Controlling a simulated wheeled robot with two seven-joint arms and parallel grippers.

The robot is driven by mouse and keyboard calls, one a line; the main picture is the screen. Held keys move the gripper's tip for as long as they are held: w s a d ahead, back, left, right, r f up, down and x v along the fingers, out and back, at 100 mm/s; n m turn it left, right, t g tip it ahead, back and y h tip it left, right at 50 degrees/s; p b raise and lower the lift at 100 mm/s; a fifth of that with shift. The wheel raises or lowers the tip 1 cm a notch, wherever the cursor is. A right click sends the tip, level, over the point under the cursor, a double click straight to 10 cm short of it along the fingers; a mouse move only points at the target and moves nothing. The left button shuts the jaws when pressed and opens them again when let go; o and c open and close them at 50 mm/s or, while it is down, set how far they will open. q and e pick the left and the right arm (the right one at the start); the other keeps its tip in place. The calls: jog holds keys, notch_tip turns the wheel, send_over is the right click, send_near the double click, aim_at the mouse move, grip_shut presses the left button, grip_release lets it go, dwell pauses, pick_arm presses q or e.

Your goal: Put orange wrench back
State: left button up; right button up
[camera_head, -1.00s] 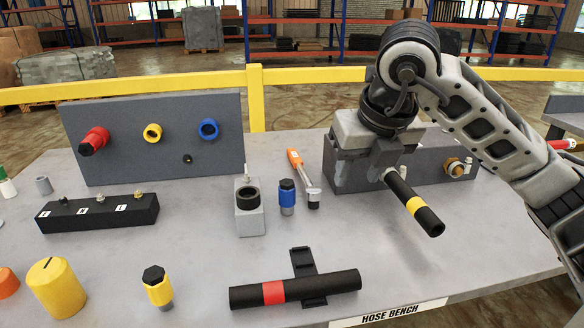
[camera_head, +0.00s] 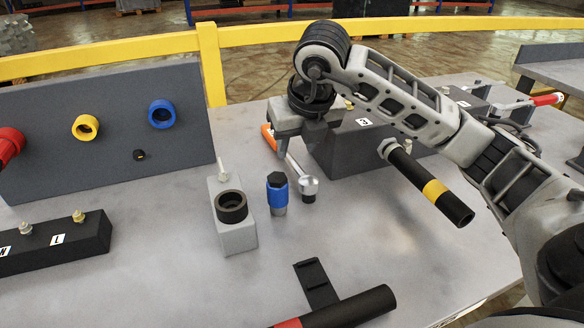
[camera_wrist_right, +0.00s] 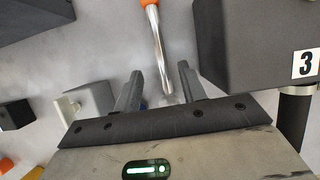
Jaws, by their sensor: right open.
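The orange wrench (camera_head: 292,158) has an orange handle and a silver shaft with a socket-like head. It lies on the grey bench between a blue-collared fitting and the dark block marked 3. My right gripper (camera_head: 282,147) is over the wrench's handle end in the head view, partly covering it. In the right wrist view the wrench shaft (camera_wrist_right: 157,45) points toward the gap between the open fingers (camera_wrist_right: 155,85). The jaws hold nothing. My left gripper is not in view.
The dark block marked 3 (camera_head: 340,150) stands right of the wrench. A black hose with a yellow band (camera_head: 434,190) sticks out from its front. A blue fitting (camera_head: 277,195) and a grey block with a black ring (camera_head: 233,225) stand left. A grey panel (camera_head: 110,140) stands behind.

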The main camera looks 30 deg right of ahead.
aim_at(293, 160)
jog(key=x, duration=0.6)
jog(key=shift+w+d+f, duration=0.15)
jog(key=shift+w+f, duration=0.05)
jog(key=shift+f, duration=0.05)
jog(key=shift+r, duration=0.1)
grip_shut()
